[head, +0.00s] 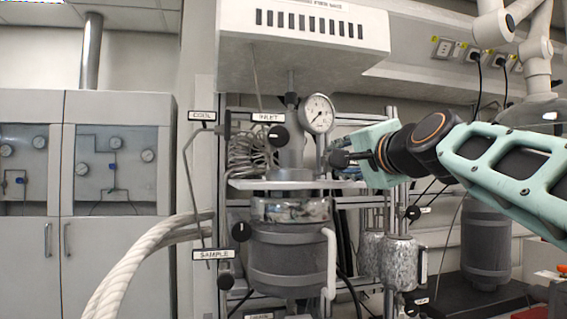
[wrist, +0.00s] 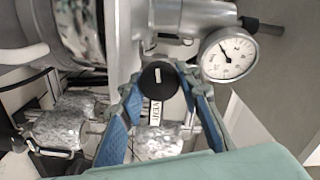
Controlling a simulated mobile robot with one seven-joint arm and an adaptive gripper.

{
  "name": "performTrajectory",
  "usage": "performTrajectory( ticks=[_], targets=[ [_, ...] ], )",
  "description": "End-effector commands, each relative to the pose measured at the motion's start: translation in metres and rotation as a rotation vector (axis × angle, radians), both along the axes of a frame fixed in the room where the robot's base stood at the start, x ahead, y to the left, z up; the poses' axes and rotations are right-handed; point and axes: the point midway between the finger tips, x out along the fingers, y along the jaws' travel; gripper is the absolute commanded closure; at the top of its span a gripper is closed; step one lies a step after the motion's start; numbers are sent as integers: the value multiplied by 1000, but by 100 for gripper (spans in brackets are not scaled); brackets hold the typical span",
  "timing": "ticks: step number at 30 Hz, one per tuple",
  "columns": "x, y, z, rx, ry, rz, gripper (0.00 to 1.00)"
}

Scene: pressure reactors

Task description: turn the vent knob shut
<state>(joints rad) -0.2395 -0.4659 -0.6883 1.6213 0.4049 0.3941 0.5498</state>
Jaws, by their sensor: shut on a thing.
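In the head view, the dark vent knob (head: 338,158) sits right of the reactor head, below the gauge. My gripper (head: 354,158) reaches it from the right, and its fingertips are hard to make out there.
A pressure gauge (head: 317,113) stands close above the knob; it also shows in the wrist view (wrist: 228,54). The reactor vessel (head: 290,262) is below, with INLET (head: 268,118) and SAMPLE (head: 213,254) tags nearby. Foil-wrapped cylinders (head: 399,262) stand below my arm.

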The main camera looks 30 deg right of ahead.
Motion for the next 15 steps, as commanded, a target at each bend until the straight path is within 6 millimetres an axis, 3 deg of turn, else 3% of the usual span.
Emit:
performTrajectory(
  ticks=[15],
  targets=[
    [0, 0, -1, 197, -45, 1, 94]
  ],
)
